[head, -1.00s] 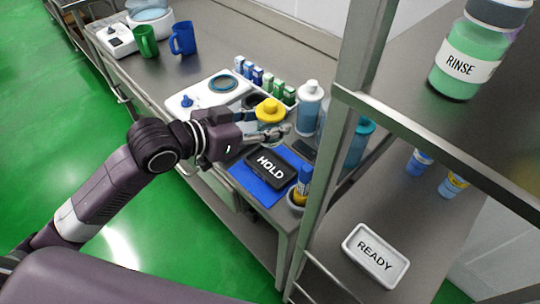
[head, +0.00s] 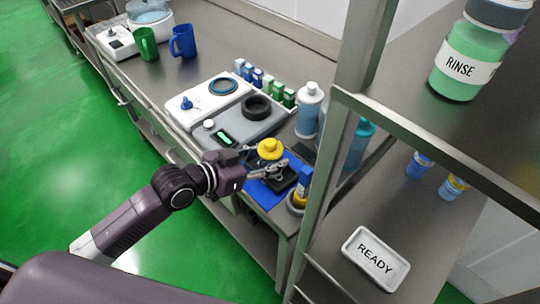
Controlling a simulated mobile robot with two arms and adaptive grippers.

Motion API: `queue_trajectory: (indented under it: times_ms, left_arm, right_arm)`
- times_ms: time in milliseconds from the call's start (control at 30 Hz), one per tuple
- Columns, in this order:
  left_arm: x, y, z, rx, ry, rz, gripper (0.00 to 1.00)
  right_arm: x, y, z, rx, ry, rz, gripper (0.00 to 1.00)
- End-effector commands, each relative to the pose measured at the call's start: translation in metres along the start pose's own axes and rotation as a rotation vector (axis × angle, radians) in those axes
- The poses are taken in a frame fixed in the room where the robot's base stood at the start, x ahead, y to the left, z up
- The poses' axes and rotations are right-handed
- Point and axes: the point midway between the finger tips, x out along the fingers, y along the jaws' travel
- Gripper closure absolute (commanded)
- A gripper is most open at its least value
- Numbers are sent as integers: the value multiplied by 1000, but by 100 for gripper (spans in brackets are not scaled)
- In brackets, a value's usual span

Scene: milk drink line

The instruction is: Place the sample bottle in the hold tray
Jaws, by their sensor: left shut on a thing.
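The sample bottle (head: 270,149) shows its yellow cap; its body is mostly hidden behind my fingers. My left gripper (head: 272,170) is shut on it, with the cap sticking up above the fingers. The black hold tray (head: 286,182) lies on a blue mat (head: 262,194) at the near end of the counter. The gripper and bottle are over the tray's left part in the picture and cover its label. I cannot tell whether the bottle touches the tray. My right gripper is not in view.
A bottle with a blue top (head: 305,176) stands right of the tray, near the shelf post (head: 340,130). A grey device with a black ring (head: 256,106) and pale blue bottles (head: 308,110) stand behind. A white READY tray (head: 376,258) lies on the right shelf.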

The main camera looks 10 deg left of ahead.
Motion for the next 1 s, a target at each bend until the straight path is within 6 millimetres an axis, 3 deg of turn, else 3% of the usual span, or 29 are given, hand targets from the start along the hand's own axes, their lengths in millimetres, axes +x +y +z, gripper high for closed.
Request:
queue_trajectory:
  times_ms: [100, 133, 300, 667, 1000]
  left_arm:
    - [1, 0, 2, 0, 1, 0, 86]
    - [1, 0, 2, 0, 0, 0, 59]
    - [1, 0, 2, 0, 0, 0, 42]
    - [-4, 0, 0, 1, -1, -1, 42]
    - [-60, 0, 2, 3, -5, 1, 42]
  right_arm:
    - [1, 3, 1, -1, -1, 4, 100]
    - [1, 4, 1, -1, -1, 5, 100]
    - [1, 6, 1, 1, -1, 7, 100]
    - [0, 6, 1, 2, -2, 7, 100]
    - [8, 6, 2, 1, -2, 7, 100]
